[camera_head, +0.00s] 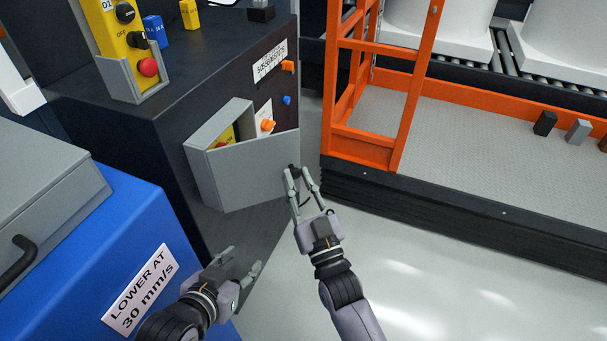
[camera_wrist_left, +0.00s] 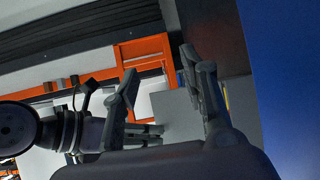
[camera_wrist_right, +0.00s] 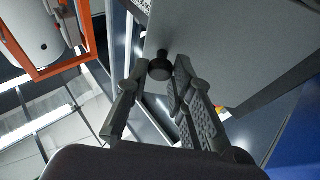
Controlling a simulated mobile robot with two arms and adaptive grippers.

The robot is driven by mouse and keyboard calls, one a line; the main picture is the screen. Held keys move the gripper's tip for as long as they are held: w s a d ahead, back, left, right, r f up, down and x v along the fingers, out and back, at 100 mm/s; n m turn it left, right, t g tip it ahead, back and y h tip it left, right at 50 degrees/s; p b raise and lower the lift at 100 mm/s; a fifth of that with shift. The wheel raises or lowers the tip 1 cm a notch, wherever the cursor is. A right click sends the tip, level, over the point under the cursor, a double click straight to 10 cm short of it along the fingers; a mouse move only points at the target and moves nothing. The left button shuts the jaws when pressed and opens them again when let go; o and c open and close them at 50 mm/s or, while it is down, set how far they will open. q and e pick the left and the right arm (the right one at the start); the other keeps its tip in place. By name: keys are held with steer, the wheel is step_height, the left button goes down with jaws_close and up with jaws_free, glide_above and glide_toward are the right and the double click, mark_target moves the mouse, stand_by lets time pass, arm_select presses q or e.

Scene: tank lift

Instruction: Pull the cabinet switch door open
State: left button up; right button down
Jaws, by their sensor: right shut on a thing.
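The grey switch door (camera_head: 260,172) is on the front of the dark cabinet (camera_head: 180,95). It stands partly open, with a gap above it that shows a yellow part (camera_head: 227,135) and an orange knob (camera_head: 267,125) behind. A small black door knob (camera_wrist_right: 160,68) sits near the door's right edge. My right gripper (camera_head: 303,176) is shut on this knob, which lies between its fingertips in the right wrist view. My left gripper (camera_head: 241,262) is open and empty, below and apart from the door; its spread fingers also show in the left wrist view (camera_wrist_left: 165,78).
A yellow control box with a red button (camera_head: 147,67) stands on the cabinet top. A blue unit with a grey lid (camera_head: 150,230) is at the left. An orange-framed platform (camera_head: 365,150) is at the right. Bare floor (camera_head: 430,260) lies at the lower right.

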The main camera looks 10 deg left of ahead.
steer(key=shift+s+t+h, duration=0.3)
steer(key=c, duration=1.4)
jaws_free()
steer(key=shift+c, duration=0.2)
steer(key=shift+s, duration=0.1)
steer(key=v, duration=1.2)
steer(key=shift+r, duration=0.1)
steer(key=shift+c, duration=0.2)
